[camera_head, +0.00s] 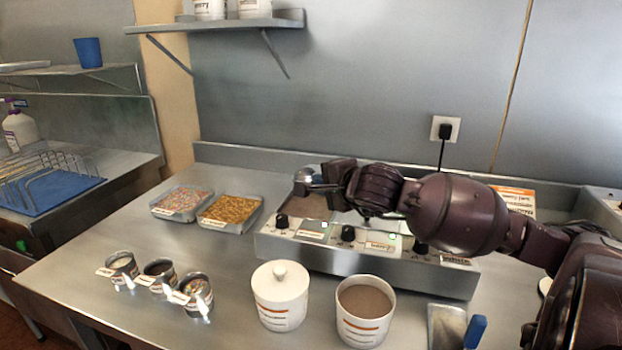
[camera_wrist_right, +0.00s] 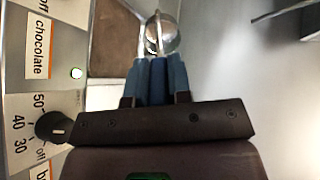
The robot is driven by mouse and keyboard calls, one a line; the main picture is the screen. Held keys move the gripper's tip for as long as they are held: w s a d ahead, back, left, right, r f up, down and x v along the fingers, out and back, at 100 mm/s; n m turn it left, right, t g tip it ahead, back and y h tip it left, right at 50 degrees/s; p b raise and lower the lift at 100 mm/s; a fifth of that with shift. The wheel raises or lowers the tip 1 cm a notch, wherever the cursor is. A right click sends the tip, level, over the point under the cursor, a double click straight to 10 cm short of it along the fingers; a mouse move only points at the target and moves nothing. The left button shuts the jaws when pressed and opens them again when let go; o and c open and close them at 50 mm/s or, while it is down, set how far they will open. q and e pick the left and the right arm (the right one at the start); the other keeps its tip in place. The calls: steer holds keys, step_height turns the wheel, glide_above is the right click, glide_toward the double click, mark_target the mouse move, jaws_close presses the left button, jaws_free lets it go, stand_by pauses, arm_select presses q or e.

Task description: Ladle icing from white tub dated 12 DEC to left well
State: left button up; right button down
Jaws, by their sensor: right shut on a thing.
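My right gripper (camera_head: 338,175) is shut on the ladle's blue handle, which shows between its fingers in the right wrist view (camera_wrist_right: 157,66). The ladle's metal bowl (camera_head: 303,178) is raised near the back left of the warmer; it also shows in the wrist view (camera_wrist_right: 163,38). I cannot tell whether it holds icing. The left well (camera_head: 309,206) looks brown inside, just below the bowl. A lidded white tub (camera_head: 281,298) and an open white tub of brown icing (camera_head: 366,301) stand in front of the warmer. Their dates are too small to read. My left gripper is out of view.
The warmer (camera_head: 350,263) has several dials and a green light. Two sprinkle trays (camera_head: 182,202) (camera_head: 231,212) and several small labelled cups (camera_head: 197,296) stand left. A blue-handled scraper (camera_head: 447,325) lies front right. The counter's left middle is clear.

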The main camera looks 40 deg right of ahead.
steer(key=shift+r+g+y+p, duration=0.3)
steer(key=shift+r+g+p, duration=0.55)
steer(key=shift+g+p, duration=0.4)
steer(key=shift+r+g+p, duration=0.25)
steer(key=shift+g+p, duration=0.2)
steer(key=shift+g, duration=0.1)
steer(key=shift+r+g+y+p, duration=0.2)
steer(key=shift+g+y+p, duration=0.1)
steer(key=shift+g, duration=0.4)
steer(key=g, duration=0.2)
steer(key=shift+r+g+y, duration=0.3)
steer(key=shift+g, duration=0.1)
steer(key=g, duration=0.1)
steer(key=r+g, duration=0.1)
steer(key=g, duration=0.1)
steer(key=g+y, duration=0.1)
steer(key=shift+r+g, duration=0.3)
steer(key=shift+r, duration=0.05)
steer(key=shift+r+g+p, duration=0.15)
steer(key=shift+g+p, duration=0.2)
steer(key=shift+g, duration=0.35)
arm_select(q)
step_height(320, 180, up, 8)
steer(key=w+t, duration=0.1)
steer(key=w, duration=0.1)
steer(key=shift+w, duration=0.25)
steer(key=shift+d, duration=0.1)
